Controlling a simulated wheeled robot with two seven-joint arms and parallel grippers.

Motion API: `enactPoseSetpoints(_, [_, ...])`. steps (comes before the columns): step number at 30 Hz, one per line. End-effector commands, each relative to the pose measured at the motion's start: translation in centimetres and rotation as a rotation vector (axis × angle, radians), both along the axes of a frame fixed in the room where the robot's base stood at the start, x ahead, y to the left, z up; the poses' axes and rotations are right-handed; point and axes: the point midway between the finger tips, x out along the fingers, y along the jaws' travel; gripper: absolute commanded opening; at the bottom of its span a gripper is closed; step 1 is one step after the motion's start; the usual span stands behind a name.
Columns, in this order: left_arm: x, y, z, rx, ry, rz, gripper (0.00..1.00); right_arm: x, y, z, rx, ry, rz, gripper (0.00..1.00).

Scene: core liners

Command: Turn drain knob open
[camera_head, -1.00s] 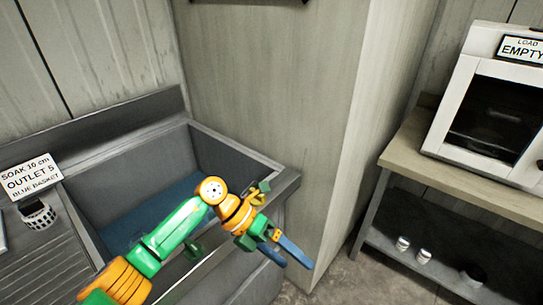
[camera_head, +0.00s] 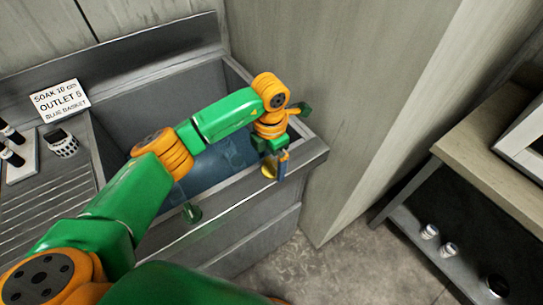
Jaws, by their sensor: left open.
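The grey sink (camera_head: 235,222) holds bluish water (camera_head: 215,165). A small green fitting (camera_head: 192,213) sits at the front rim, left of the gripper. My left arm covers part of the basin. My right gripper is not in view.
A wall panel (camera_head: 330,120) rises close beside the sink.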

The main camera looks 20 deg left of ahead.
Motion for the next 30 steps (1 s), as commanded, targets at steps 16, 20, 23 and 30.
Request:
enactPoseSetpoints(16, [-0.01, -0.03, -0.25, -0.001, 0.0, 0.0, 0.11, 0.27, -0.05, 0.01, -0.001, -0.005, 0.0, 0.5])
enactPoseSetpoints(20, [0.0, -0.02, -0.25, -0.001, 0.0, 0.003, 0.09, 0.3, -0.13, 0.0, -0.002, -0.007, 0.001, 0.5])
enactPoseSetpoints(23, [0.0, -0.01, -0.26, -0.001, 0.0, 0.02, 0.09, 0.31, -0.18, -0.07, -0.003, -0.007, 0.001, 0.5])
enactPoseSetpoints(30, [0.03, 0.0, -0.31, -0.001, -0.001, 0.138, 0.09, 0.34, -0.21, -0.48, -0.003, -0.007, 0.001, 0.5])
